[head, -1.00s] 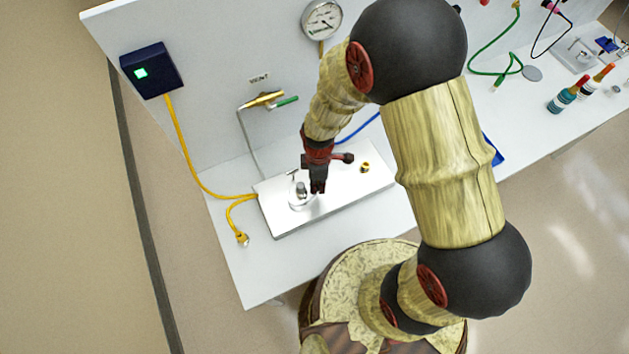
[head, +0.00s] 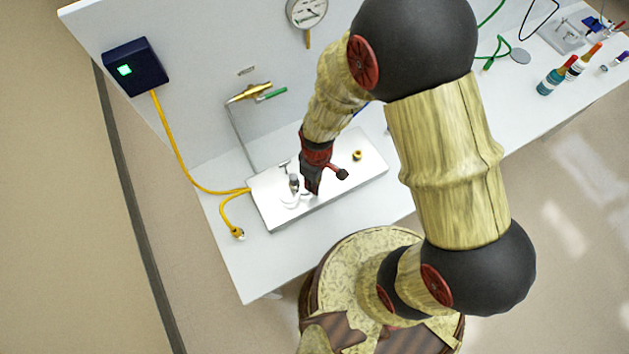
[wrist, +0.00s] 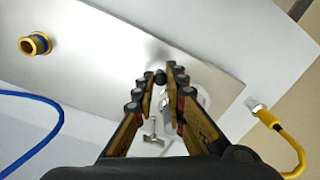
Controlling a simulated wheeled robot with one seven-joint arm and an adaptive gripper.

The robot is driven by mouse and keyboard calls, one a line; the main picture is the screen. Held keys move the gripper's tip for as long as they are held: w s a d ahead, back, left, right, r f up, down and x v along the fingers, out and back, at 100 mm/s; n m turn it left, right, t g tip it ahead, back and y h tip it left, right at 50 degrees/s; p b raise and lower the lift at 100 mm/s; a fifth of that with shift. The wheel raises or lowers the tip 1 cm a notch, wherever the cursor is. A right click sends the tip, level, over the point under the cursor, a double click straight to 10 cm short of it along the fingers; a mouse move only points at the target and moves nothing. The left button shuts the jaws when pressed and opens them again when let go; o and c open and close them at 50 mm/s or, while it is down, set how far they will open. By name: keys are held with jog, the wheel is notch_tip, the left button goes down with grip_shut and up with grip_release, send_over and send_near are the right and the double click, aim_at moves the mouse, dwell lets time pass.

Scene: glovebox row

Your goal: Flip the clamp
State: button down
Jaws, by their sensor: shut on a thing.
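The clamp (head: 293,184) stands near the left end of the flat metal plate (head: 350,170), a small grey metal part over a pale round base. A small T-shaped piece (wrist: 152,133) shows behind my fingers in the wrist view. My gripper (head: 311,190) is low over the plate, just right of the clamp's upright part. In the wrist view my gripper (wrist: 160,88) has a small dark rounded tip (wrist: 160,76) between its fingertips, apparently the end of the clamp's lever. The fingers hide most of the clamp there, so its lever angle cannot be told.
A brass ring fitting (head: 357,155) sits on the plate's right part. A yellow cable (head: 180,165) ends in a connector by the plate's left side. A brass valve (head: 250,93) and gauge (head: 307,12) are on the back wall. Bottles (head: 558,75) stand far right.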

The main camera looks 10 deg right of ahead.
dwell(0.4)
jog(key=c, duration=1.8)
grip_release()
notch_tip(320, 180, up, 12)
jog(key=shift+w+d, duration=0.15)
